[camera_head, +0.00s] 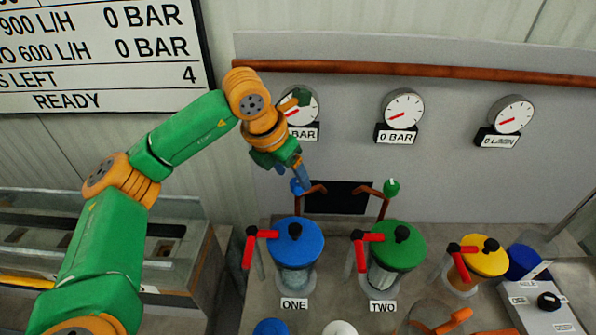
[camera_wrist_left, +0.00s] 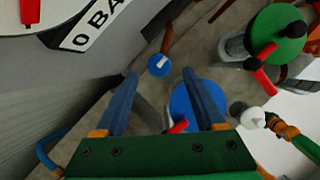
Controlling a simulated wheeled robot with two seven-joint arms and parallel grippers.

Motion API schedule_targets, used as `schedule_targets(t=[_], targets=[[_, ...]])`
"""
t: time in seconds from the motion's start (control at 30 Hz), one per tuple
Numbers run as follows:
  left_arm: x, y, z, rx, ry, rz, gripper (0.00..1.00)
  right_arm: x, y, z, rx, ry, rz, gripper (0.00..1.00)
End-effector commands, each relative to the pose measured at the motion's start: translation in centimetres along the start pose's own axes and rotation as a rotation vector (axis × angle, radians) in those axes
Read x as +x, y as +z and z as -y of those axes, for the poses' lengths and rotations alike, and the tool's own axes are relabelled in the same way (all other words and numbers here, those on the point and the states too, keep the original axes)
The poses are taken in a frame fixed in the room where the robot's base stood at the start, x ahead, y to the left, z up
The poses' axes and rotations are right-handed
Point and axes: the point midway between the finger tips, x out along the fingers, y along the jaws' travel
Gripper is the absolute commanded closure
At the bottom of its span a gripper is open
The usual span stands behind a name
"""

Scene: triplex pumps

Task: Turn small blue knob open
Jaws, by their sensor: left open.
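The small blue knob (camera_head: 296,186) sits on a brown pipe elbow above pump ONE, by the grey wall. In the left wrist view the small blue knob (camera_wrist_left: 158,64) is round with a pale line across its face. It appears between and beyond the tips of my left gripper (camera_wrist_left: 160,76), whose blue fingers are apart with nothing between them. In the head view my left gripper (camera_head: 303,178) points down beside the knob and partly overlaps it. I cannot tell whether they touch. My right gripper is not in view.
Below stand pump ONE with a large blue lid (camera_head: 297,247), and pump TWO with a green lid (camera_head: 398,251), both with red handles. A small green knob (camera_head: 391,188) is to the right. Gauges (camera_head: 402,109) hang on the wall. A yellow-lidded pump (camera_head: 486,260) stands farther right.

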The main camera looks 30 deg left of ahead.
Motion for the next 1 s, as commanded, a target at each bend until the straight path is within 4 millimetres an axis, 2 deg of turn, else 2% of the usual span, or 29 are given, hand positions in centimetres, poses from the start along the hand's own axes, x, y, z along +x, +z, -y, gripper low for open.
schedule_targets(t=[0.1,0.2,0.4,0.43,0.6,0.7,1.0], targets=[[1.7,0.0,0.0,-0.001,-0.001,-0.004,0.28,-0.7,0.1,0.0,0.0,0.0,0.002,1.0],[2.6,0.0,0.0,0.0,-0.001,-0.002,0.28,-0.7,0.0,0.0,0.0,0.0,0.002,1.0],[2.8,0.0,0.0,0.0,-0.001,0.0,0.28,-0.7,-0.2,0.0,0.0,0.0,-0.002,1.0],[2.8,0.0,0.0,0.0,-0.001,0.0,0.31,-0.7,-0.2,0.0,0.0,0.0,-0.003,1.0],[2.8,0.0,0.0,0.0,-0.001,0.0,0.77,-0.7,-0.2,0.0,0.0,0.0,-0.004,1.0],[2.7,0.0,0.0,0.0,-0.001,0.0,1.0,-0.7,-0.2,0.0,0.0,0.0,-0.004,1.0],[2.8,0.0,-0.1,0.118,-0.051,0.001,1.0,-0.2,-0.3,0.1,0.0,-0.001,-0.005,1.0]])
